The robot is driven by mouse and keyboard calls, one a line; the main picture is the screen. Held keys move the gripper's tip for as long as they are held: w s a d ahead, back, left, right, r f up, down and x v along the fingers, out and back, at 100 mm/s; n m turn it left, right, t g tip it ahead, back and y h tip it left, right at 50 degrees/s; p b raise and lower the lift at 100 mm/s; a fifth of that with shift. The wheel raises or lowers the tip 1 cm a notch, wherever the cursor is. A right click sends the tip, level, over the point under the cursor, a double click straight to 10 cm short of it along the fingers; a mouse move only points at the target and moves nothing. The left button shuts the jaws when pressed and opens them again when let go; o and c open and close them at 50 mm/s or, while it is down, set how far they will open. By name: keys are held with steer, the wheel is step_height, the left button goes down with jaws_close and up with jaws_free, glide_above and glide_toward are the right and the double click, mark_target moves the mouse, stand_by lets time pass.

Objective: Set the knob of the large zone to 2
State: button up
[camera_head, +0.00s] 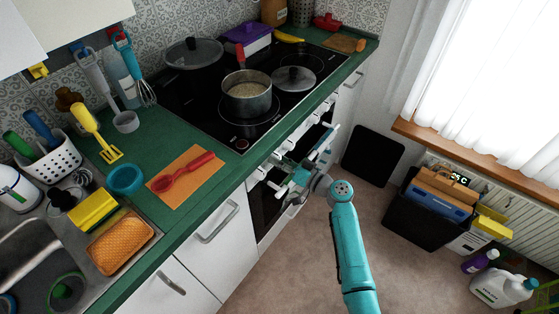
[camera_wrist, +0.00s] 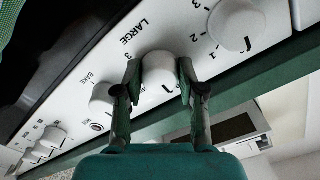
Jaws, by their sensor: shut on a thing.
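The white knob (camera_wrist: 159,66) beside the printed word LARGE sits on the white stove panel (camera_wrist: 105,60) in the wrist view. My gripper (camera_wrist: 160,76) is shut on this knob, with one finger on each side of it. A dark mark shows low on the knob's face. A 3 is printed left of the knob; its other numbers are hidden or unclear, so I cannot tell the setting. In the head view my gripper (camera_head: 292,184) is at the front of the stove, and the held knob cannot be made out there.
A second white knob (camera_wrist: 237,25) with printed numbers is close on the right, and another knob (camera_wrist: 103,98) is on the left near the word BAKE.

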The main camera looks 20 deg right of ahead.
steer(key=shift+m, duration=9.7)
steer(key=o, duration=1.1)
steer(key=shift+s+d, duration=0.1)
steer(key=v, duration=1.1)
steer(key=shift+s+d, duration=0.2)
steer(key=shift+s, duration=0.1)
